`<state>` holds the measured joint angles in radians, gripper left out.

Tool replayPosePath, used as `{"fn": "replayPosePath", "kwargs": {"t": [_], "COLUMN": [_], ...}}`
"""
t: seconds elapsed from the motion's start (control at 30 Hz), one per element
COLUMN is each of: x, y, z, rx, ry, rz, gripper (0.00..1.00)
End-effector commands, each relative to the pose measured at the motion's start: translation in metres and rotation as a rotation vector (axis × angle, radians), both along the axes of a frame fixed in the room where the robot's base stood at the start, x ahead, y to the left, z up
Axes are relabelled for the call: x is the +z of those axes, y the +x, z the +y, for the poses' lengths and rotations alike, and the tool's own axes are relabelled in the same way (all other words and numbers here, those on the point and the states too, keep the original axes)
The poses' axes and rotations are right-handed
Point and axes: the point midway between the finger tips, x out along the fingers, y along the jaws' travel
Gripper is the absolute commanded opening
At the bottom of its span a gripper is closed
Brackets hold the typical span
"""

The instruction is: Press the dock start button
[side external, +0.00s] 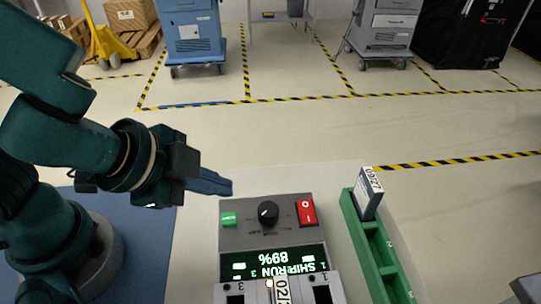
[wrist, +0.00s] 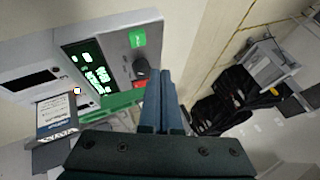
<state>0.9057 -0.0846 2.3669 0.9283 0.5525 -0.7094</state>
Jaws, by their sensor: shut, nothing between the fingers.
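The dock's grey control panel (side external: 240,240) is at the bottom centre of the side view. It carries a green button (side external: 229,219) on the left, a black knob (side external: 268,212) in the middle and a red rocker switch (side external: 306,212) on the right. Below, a lit display (side external: 272,262) shows inverted text with 89%. My gripper (side external: 229,188) is shut and empty; its tips appear above and behind the panel's left end, apart from the button. In the wrist view the green button (wrist: 137,38) lies beyond the blue fingertips (wrist: 160,72), with the knob (wrist: 141,68) beside them.
A green rack (side external: 378,245) right of the dock holds an upright labelled cartridge (side external: 368,193). A labelled cartridge (wrist: 57,117) shows in the dock in the wrist view. Carts (side external: 192,38), a pallet jack (side external: 103,42) and boxes stand far back.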

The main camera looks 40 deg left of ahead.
Motion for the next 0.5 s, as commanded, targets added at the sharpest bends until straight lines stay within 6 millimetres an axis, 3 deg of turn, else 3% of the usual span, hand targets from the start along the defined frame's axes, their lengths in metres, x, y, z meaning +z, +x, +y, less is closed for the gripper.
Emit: {"fn": "replayPosePath", "kwargs": {"t": [0.1, 0.5], "x": [-0.016, -0.039], "y": [-0.002, -0.001], "z": [0.0, 0.0], "rx": [-0.01, -0.005], "ry": [0.005, 0.001], "rz": [0.009, 0.004], "gripper": [0.0, 0.0]}}
